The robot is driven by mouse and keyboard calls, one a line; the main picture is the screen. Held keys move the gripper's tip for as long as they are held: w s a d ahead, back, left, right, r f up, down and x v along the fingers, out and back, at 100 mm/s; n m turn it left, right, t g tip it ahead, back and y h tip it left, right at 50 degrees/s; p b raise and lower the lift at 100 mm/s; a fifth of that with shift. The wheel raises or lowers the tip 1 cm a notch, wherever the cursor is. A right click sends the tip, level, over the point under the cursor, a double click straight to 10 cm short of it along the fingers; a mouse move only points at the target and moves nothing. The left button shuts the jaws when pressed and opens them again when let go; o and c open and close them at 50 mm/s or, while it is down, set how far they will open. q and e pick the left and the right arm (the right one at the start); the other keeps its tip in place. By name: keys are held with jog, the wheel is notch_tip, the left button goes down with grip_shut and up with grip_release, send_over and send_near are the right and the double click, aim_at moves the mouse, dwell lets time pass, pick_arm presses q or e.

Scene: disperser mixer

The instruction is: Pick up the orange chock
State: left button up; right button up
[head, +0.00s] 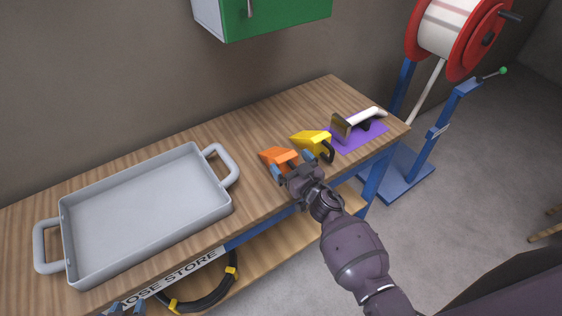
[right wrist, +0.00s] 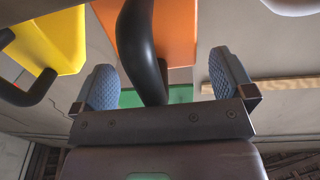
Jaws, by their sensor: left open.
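The orange chock (head: 273,156) lies on the wooden bench, partly hidden by my right gripper (head: 291,164). In the right wrist view the orange chock (right wrist: 170,30) has a curved black handle (right wrist: 143,50). The handle passes between the blue finger pads of my right gripper (right wrist: 165,82), with a gap on each side. The right gripper is open. My left gripper (head: 127,308) shows only its blue fingertips at the bottom edge, apart and empty, in front of the bench.
A yellow chock (head: 309,138) with a black handle sits just right of the orange one; it also shows in the right wrist view (right wrist: 55,42). A white-handled tool (head: 358,121) lies on a purple mat (head: 347,145). A grey tray (head: 140,215) fills the bench's left.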

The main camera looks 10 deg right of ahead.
pick_arm(q)
jog(key=shift+s+f, duration=0.2)
jog(key=shift+s, duration=0.1)
pick_arm(e)
jog(key=c, duration=1.2)
jog(key=shift+r, duration=0.1)
